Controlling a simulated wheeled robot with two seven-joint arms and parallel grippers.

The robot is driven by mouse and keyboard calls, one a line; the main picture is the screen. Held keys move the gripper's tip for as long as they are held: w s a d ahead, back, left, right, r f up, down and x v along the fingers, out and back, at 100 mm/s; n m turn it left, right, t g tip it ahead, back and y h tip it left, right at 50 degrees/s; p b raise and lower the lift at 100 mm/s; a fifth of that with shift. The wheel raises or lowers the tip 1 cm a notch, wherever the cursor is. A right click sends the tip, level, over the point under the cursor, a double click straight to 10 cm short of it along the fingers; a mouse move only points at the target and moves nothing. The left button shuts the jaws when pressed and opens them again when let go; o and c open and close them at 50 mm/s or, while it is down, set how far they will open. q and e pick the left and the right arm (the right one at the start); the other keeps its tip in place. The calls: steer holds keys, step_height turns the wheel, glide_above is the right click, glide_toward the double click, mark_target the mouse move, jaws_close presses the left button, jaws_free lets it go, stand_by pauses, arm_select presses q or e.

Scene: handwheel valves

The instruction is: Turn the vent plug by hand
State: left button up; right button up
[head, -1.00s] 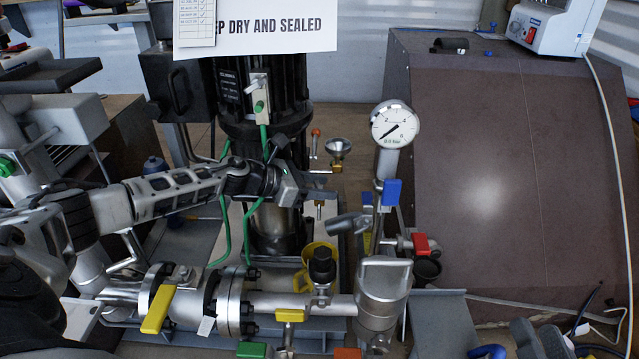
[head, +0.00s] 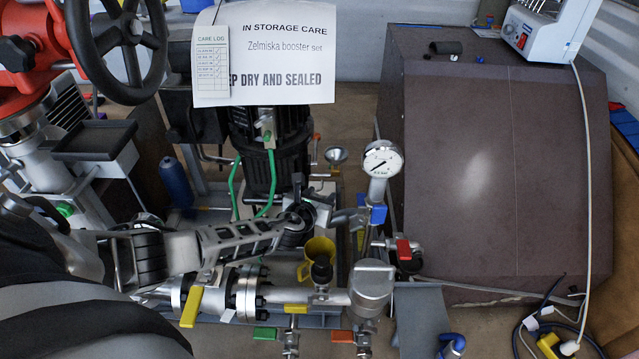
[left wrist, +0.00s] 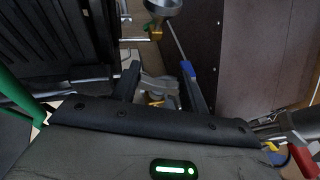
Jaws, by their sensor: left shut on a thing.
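My left gripper (head: 326,213) reaches in from the left to the pipework beside the pump, below the gauge. It is shut on a grey metal piece (head: 346,217), which seems to be the vent plug. In the left wrist view my left gripper (left wrist: 160,82) has its dark fingers on either side of grey metal (left wrist: 155,88). The fingers and the steep angle hide much of the plug, and I cannot tell how far it is turned. My right gripper is not in view.
A pressure gauge (head: 382,159) and a blue lever (head: 378,213) stand just right of the gripper. A brown panel (head: 490,165) fills the right.

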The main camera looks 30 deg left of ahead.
arm_select(q)
steer(key=shift+d+n+g+y+p, duration=0.15)
steer(key=shift+n+g+y+p, duration=0.3)
steer(key=shift+n+y, duration=0.75)
steer(key=shift+n+g+y, duration=0.45)
steer(key=shift+n+y, duration=0.25)
steer(key=shift+y, duration=0.2)
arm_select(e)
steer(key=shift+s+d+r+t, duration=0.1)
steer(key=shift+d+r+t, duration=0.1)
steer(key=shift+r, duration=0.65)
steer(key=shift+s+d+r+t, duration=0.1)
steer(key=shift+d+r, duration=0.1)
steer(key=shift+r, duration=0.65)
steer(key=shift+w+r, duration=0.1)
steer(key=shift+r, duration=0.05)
arm_select(q)
steer(key=o, duration=1)
steer(key=p+v, duration=0.7)
steer(key=v, duration=0.8)
steer(key=shift+s+d+r, duration=0.1)
steer(key=shift+s+d, duration=0.15)
steer(key=shift+s, duration=0.05)
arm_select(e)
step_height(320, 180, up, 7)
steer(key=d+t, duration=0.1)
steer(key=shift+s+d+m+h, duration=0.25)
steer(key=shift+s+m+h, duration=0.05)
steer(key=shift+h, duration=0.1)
